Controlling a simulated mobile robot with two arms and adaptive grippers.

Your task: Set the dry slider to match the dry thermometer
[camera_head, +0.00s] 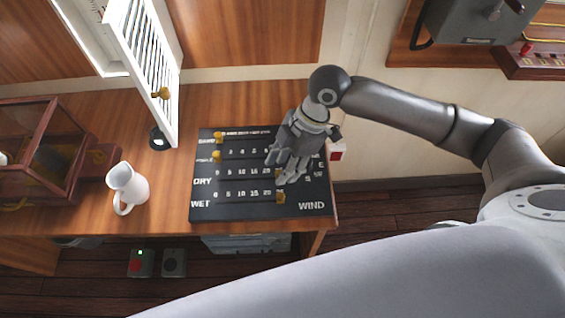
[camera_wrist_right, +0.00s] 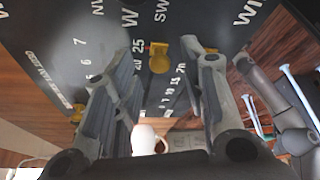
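A black slider board (camera_head: 235,210) lies on the wooden desk, with rows lettered DRY and WET and a WIND label. Yellow knobs (camera_head: 218,138) sit at the left of its upper rows, and another (camera_head: 280,198) is at the right end of the WET row. My right gripper (camera_head: 278,170) hangs over the right end of the DRY row, fingers apart, hiding part of it. In the right wrist view the open fingers (camera_wrist_right: 158,75) have a yellow knob (camera_wrist_right: 158,57) showing between them, near a "25"; contact cannot be told. No thermometer reading is legible. My left gripper is out of view.
A white louvred door (camera_head: 148,55) stands open at the back left. A white jug (camera_head: 128,188) and a wood-framed glass case (camera_head: 40,150) stand left of the board. A small red-and-white block (camera_head: 337,151) shows beside the gripper. The desk's right edge is close.

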